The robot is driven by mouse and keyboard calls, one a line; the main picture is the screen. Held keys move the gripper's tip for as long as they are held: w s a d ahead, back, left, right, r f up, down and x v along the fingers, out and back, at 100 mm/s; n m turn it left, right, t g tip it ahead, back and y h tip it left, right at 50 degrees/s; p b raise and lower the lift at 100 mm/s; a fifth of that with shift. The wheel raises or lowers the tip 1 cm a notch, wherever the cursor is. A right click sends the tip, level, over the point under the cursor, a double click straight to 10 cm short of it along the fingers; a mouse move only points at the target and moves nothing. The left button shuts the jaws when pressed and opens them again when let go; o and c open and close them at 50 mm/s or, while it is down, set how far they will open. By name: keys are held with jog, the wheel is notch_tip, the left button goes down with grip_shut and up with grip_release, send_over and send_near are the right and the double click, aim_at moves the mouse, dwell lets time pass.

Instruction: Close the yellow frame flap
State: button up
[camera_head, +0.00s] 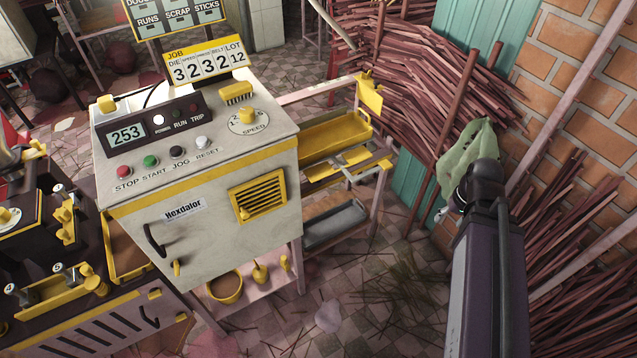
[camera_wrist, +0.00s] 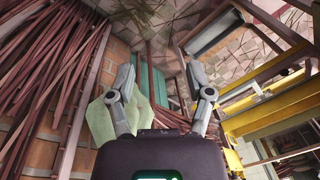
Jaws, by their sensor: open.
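I cannot tell for sure which part is the yellow frame flap. A yellow slatted frame (camera_head: 260,197) is on the white machine cabinet's front in the head view, and whether it is fully flush is unclear. A yellow plate (camera_head: 369,97) stands out at the top end of the pink side rack. My gripper (camera_wrist: 163,95) is open and empty in the wrist view, its two fingers spread. In the head view my arm is at the right, well apart from the cabinet, and hides most of the gripper.
A pale green bag-like thing (camera_head: 468,155) is close by my gripper, before stacked brown sticks (camera_head: 410,85) and a brick wall (camera_head: 575,60). The pink rack holds a yellow tray (camera_head: 335,140) and a grey tray (camera_head: 335,222).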

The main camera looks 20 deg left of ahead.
jog(key=w+a+f+n+t+y+b, duration=0.1)
jog(key=w+a+f+n+y+b, duration=0.25)
jog(key=a+f+b, duration=0.3)
jog(key=w+a+f+n+t+y+b, duration=0.1)
jog(key=w+a+f+n+y+b, duration=0.1)
jog(key=a+f+n+y+b, duration=0.45)
jog(key=n+t+y+b, duration=0.3)
jog(key=y+b, duration=0.3)
jog(key=b, duration=1.6)
send_near(319, 180)
jog(key=d+f, duration=0.1)
jog(key=w+d+f, duration=0.1)
jog(key=shift+d+f, duration=0.35)
jog(key=x, duration=1.3)
jog(key=shift+w+a, duration=0.1)
jog(key=shift+a, duration=0.25)
